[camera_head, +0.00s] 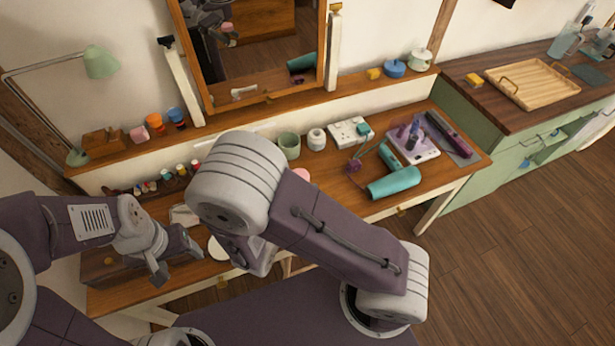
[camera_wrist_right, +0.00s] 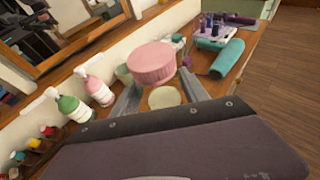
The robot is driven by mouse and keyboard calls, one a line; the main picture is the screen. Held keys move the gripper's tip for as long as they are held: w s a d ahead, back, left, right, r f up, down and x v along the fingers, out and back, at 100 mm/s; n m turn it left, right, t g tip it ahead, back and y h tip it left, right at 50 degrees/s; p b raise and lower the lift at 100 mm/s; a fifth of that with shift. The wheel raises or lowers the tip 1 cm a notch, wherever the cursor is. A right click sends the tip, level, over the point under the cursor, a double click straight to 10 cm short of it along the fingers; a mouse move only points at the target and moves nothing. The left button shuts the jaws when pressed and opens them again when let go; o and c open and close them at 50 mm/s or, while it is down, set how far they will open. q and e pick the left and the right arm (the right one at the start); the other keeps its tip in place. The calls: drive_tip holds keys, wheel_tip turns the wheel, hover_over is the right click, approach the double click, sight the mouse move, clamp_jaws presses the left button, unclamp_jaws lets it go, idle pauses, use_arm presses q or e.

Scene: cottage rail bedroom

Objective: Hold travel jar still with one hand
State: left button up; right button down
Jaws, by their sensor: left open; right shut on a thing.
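A round pink ribbed piece (camera_wrist_right: 152,62), which I take to be the travel jar or its lid, shows in the right wrist view between the fingertips of my right gripper (camera_wrist_right: 160,82). A pale cream disc (camera_wrist_right: 163,97) shows just below it; I cannot tell whether it belongs to the jar. In the head view my right arm hides its own gripper, and only a bit of pink (camera_head: 302,175) peeks out above the arm. My left gripper (camera_head: 178,259) is open and empty, over the left part of the dressing table (camera_head: 142,295).
Two pump bottles, green (camera_wrist_right: 75,108) and pink (camera_wrist_right: 95,90), stand left of my right gripper. A green cup (camera_head: 289,146) stands behind it. A teal hair dryer (camera_head: 394,183) and a tray (camera_head: 412,148) with purple items lie to the right. Small bottles line the left back.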

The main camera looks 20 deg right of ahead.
use_arm(q)
drive_tip(key=shift+m, duration=0.4)
drive_tip(key=shift+c, duration=0.4)
drive_tip(key=w+d+r+m+g, duration=0.1)
drive_tip(key=w+d+r+m, duration=0.3)
drive_tip(key=r+m, duration=0.65)
drive_tip(key=w+d+r+m+g, duration=0.1)
drive_tip(key=w+d+r+m, duration=0.35)
drive_tip(key=m, duration=1.15)
drive_tip(key=w+d+r+m, duration=0.2)
drive_tip(key=d+r+m, duration=0.45)
drive_tip(key=d, duration=0.55)
drive_tip(key=s+d+f+m, duration=0.2)
drive_tip(key=s+d, duration=0.1)
drive_tip(key=d, duration=0.3)
wheel_tip(320, 180, down, 8)
drive_tip(key=shift+a+t, duration=0.15)
drive_tip(key=shift+t, duration=0.25)
use_arm(e)
drive_tip(key=s+a+r+n+t+y, duration=0.1)
drive_tip(key=a+r+n+y, duration=0.1)
drive_tip(key=a+r, duration=0.3)
drive_tip(key=shift+a+r+t, duration=0.25)
drive_tip(key=shift+a+t, duration=0.05)
